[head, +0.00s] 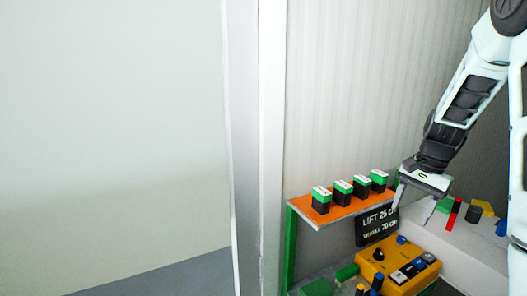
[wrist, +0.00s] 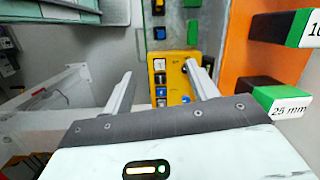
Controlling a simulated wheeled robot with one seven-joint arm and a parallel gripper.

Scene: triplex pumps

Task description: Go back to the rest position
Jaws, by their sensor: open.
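My gripper (head: 412,208) is at the right in the head view, beside the right end of an orange shelf. In the wrist view its two fingers (wrist: 160,90) stand apart with nothing between them. Below and beyond them is a yellow control box (head: 395,268) with a dark knob and several buttons; the box also shows between the fingers in the wrist view (wrist: 179,66). My arm comes down from the upper right.
Several black and green blocks (head: 321,200) stand on the orange shelf (head: 335,213). A black sign (head: 377,226) reads "LIFT 25". Coloured pieces (head: 481,208) lie on a white surface (head: 455,240) at right. A pale post (head: 271,150) stands left of the shelf.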

